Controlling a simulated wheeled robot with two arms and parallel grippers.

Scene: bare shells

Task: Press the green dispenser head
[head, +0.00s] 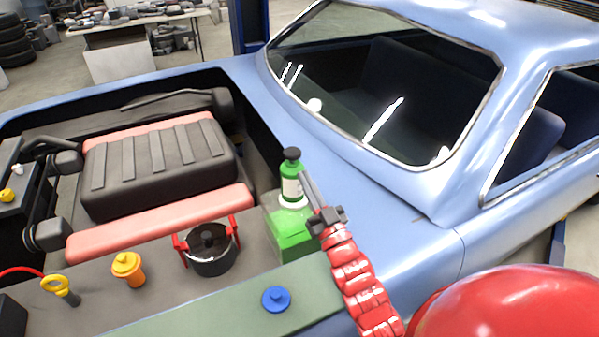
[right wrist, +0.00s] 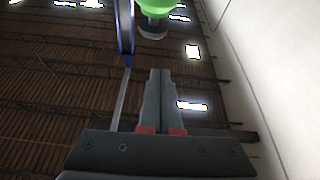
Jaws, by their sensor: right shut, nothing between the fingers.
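The dispenser is a green bottle (head: 292,188) with a pale label, upright on a green block (head: 293,238). Its head (head: 292,154) looks black on top, above a green neck. My right gripper (head: 304,177) comes up from the lower right, its fingers shut and empty. In the head view the fingertips are just right of the bottle, below its head; I cannot tell whether they touch it. In the right wrist view the shut fingers (right wrist: 160,72) point toward a green part (right wrist: 154,7) with a dark round end (right wrist: 152,30), apart from the tips. My left gripper is not in view.
The blue car's engine bay holds a black and red engine (head: 160,165), a black pot with red handles (head: 211,255), an orange cap (head: 127,265), a yellow ring handle (head: 55,285) and a blue cap (head: 276,299). The windscreen (head: 385,90) rises behind the bottle.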

